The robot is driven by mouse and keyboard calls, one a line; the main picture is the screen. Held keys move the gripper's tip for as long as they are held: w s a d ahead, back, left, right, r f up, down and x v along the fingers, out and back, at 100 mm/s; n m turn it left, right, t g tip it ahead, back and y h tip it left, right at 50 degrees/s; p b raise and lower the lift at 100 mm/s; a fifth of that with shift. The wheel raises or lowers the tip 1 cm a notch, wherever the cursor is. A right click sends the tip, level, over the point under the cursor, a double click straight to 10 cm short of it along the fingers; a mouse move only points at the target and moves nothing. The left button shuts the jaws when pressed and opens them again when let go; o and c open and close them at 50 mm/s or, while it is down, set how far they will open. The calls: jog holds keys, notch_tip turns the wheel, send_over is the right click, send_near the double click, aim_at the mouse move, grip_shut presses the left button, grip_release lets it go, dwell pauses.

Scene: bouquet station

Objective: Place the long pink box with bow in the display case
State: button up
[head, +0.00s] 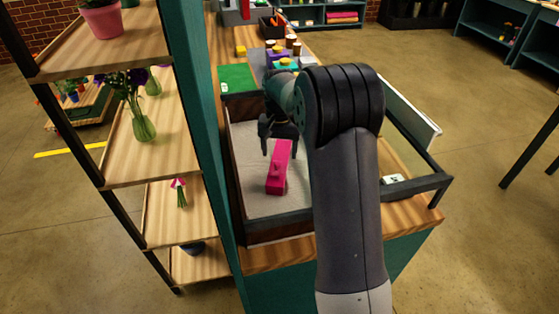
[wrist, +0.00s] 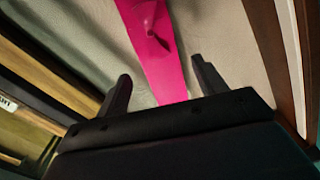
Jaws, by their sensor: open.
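The long pink box (head: 277,180) lies on the pale floor of the dark-framed display case (head: 250,170). In the wrist view the pink box (wrist: 165,72) runs from the top edge down towards my gripper, with a small bow on its upper face. My gripper (head: 279,146) is at the far end of the box in the head view. Its fingers are apart, and in the wrist view my gripper (wrist: 162,84) has one finger on each side of the box's near end. Gaps show between both fingers and the box. My arm hides part of the case.
A wooden shelf with a green vase (head: 144,125) stands at left, close to the case. A green mat (head: 237,78), a yellow block (head: 240,51) and several small jars are behind the case. A raised pale panel (head: 408,105) stands along the case's right side.

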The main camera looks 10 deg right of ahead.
aim_at(280, 162)
notch_tip(280, 162, up, 7)
dwell(0.3)
jog(key=shift+c, duration=0.5)
dwell(0.5)
